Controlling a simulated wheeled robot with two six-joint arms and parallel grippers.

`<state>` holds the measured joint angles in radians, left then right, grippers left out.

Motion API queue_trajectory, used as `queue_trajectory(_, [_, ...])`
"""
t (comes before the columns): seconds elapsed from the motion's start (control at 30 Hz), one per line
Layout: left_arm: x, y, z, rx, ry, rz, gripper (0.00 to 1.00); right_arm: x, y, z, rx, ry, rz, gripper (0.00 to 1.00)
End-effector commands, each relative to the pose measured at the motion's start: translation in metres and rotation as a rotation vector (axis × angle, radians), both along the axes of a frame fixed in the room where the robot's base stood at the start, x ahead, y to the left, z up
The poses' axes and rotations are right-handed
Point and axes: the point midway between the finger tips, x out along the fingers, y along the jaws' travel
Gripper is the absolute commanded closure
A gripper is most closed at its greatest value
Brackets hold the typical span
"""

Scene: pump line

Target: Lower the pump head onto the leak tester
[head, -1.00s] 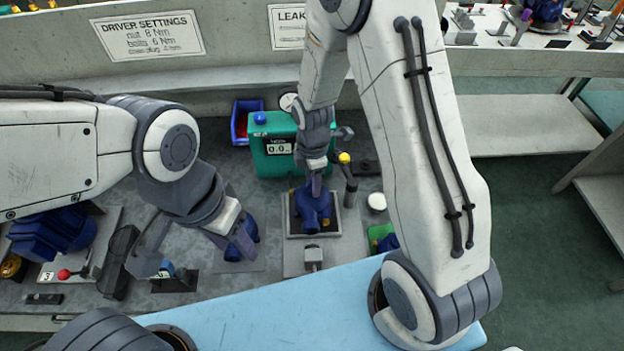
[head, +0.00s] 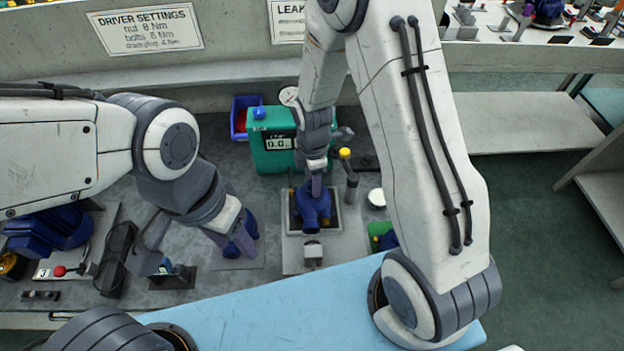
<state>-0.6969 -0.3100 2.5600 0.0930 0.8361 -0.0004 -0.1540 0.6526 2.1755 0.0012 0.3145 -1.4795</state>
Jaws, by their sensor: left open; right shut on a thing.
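The blue pump head (head: 312,212) is at the square framed nest of the leak tester (head: 292,228), upright as far as I can see. My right gripper (head: 316,188) is shut on its top from above. Whether the pump head touches the nest floor cannot be told. The green tester box (head: 275,155) with a small display stands just behind. My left gripper (head: 238,245) is open, low over the bench to the left of the nest. A blue part (head: 250,224) is beside its fingers, partly hidden by them.
A yellow-topped lever (head: 345,154) stands close behind the nest on the right. A blue bin (head: 241,112) is behind. A black stand (head: 176,277) and dark blue housing (head: 50,232) are at left. My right arm hides some bench to the right.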

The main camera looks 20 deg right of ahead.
Motion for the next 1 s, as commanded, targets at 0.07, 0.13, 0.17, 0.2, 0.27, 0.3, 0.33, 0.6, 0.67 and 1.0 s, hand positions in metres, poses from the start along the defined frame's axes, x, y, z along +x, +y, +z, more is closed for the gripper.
queue_trajectory(0.07, [0.0,0.0,-0.002,0.0,0.0,0.0,0.5,0.0,0.0,-0.002,0.0,-0.001,0.0,1.0])
queue_trajectory(0.13, [0.0,0.0,-0.003,0.0,0.0,0.0,0.5,0.0,0.0,-0.004,0.0,-0.001,0.0,1.0])
queue_trajectory(0.17, [0.0,0.0,-0.003,0.0,0.0,0.0,0.5,0.0,0.0,-0.004,0.0,-0.001,0.0,1.0])
queue_trajectory(0.2, [0.0,0.0,-0.004,0.0,0.0,0.0,0.5,0.0,0.0,-0.005,0.0,-0.001,0.0,1.0])
queue_trajectory(0.27, [0.0,0.0,-0.005,0.0,0.0,0.0,0.5,0.0,0.0,-0.006,0.0,-0.001,0.0,1.0])
queue_trajectory(0.3, [0.0,0.0,-0.005,0.0,0.0,0.0,0.5,0.0,0.0,-0.007,0.0,-0.001,0.0,1.0])
queue_trajectory(0.33, [0.0,0.0,-0.006,0.0,0.0,0.0,0.5,0.0,0.0,-0.008,0.0,-0.001,0.0,1.0])
queue_trajectory(0.6, [0.0,0.0,-0.01,0.0,0.0,0.0,0.5,0.0,0.0,-0.013,0.0,-0.001,0.0,1.0])
queue_trajectory(0.67, [0.0,0.0,-0.009,0.0,0.0,0.0,0.5,0.001,0.0,-0.012,0.0,-0.001,0.0,0.34])
queue_trajectory(1.0, [0.0,0.0,-0.009,0.0,0.0,0.0,0.5,0.0,0.0,-0.013,0.0,0.001,0.0,0.0])
